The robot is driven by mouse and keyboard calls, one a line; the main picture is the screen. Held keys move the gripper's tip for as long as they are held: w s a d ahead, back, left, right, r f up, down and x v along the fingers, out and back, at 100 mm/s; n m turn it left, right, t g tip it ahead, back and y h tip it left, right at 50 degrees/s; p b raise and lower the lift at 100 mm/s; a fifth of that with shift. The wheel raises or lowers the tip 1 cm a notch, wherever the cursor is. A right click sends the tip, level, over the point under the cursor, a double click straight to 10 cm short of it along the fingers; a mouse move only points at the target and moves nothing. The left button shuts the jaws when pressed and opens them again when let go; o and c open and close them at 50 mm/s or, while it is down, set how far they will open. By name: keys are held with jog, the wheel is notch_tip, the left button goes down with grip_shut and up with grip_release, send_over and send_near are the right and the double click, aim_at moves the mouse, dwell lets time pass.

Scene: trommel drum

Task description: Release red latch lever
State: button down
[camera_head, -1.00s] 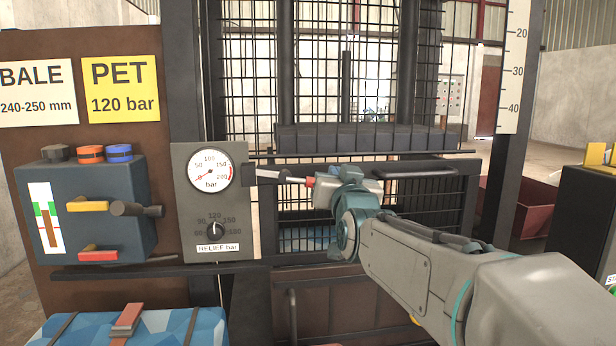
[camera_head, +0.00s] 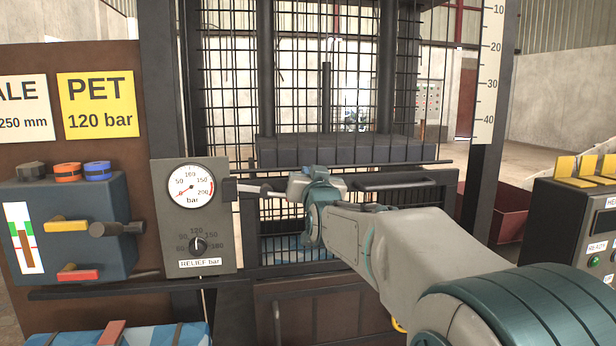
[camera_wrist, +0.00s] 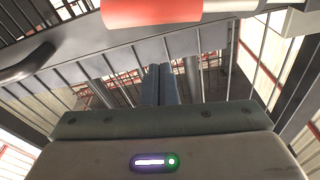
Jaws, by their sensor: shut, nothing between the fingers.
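The latch lever is a grey rod (camera_head: 258,189) that sticks out to the right from beside the gauge panel in the head view. Its red end is hidden behind my wrist there. In the wrist view a red cylinder (camera_wrist: 150,10), apparently the lever's grip, crosses the top of the picture. My gripper (camera_wrist: 160,70) is shut and empty, with its fingers pointing towards the bars of the press gate. The red grip appears just above the fingertips in that view; whether they touch it I cannot tell. The fingers are not clear in the head view.
The gauge panel (camera_head: 194,215) stands left of the lever. A valve block (camera_head: 70,235) with yellow and red handles is further left. The barred gate (camera_head: 285,235) lies behind my gripper, with a dark horizontal handle bar (camera_head: 400,180) to the right. A control box (camera_head: 575,230) stands at far right.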

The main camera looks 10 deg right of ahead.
jog(key=shift+w+r, duration=0.2)
jog(key=shift+w, duration=0.6)
jog(key=f, duration=0.1)
jog(key=s+f, duration=0.1)
jog(key=f, duration=0.2)
jog(key=shift+s+a+p, duration=0.15)
jog(key=shift+a+p, duration=0.15)
jog(key=shift+p, duration=0.05)
jog(key=shift+f, duration=0.1)
jog(key=shift+f+m+b, duration=0.2)
jog(key=shift+m+b, duration=0.2)
jog(key=shift+b, duration=0.25)
